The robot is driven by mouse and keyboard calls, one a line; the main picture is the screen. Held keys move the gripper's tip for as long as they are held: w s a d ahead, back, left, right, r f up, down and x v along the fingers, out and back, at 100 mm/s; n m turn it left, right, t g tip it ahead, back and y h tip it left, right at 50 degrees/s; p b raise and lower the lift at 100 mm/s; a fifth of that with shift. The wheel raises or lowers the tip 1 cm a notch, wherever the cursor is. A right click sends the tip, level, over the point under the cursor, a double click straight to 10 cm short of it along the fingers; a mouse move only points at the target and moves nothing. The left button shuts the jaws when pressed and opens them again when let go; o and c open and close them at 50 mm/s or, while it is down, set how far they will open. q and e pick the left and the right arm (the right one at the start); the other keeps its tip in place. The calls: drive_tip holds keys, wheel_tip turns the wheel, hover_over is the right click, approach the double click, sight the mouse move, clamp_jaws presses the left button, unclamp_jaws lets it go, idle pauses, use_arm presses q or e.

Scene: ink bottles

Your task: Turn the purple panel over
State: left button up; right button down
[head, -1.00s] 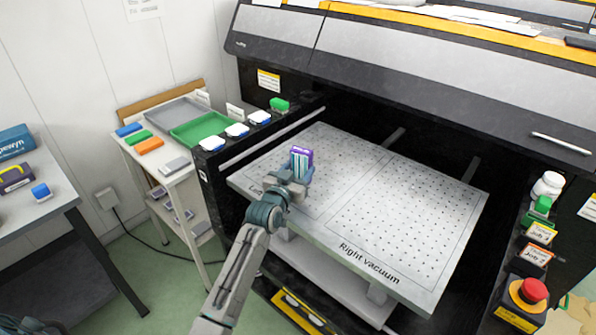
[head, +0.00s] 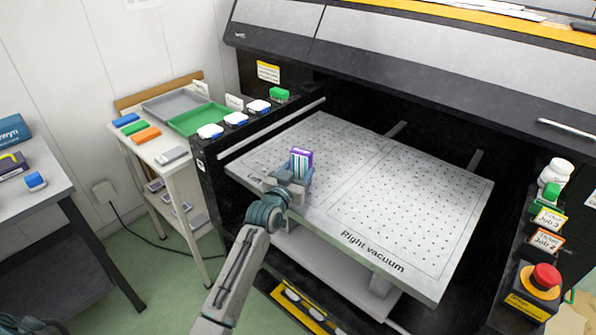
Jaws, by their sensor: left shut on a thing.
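The purple panel (head: 304,158) is a small block with a purple edge and a pale striped face. It stands upright over the left part of the perforated vacuum table (head: 400,215). My left gripper (head: 291,180) is shut on the panel from the near side, at its lower part. The fingers hide the panel's lower end, so I cannot tell whether it touches the table. My right gripper is not in the view.
White-capped items (head: 235,119) line the printer's left ledge. A side table holds a green tray (head: 200,119) and coloured blocks. A red stop button (head: 545,276) is at right. The right table half is clear.

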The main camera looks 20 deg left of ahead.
use_arm(q)
drive_tip(key=o, duration=1.1)
drive_tip(key=shift+c, duration=0.2)
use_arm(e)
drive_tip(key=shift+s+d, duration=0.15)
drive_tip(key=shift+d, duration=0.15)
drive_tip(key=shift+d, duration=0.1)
use_arm(q)
drive_tip(key=s+a+p, duration=0.1)
drive_tip(key=s+p, duration=0.1)
drive_tip(key=s, duration=1.6)
drive_tip(key=shift+s, duration=0.4)
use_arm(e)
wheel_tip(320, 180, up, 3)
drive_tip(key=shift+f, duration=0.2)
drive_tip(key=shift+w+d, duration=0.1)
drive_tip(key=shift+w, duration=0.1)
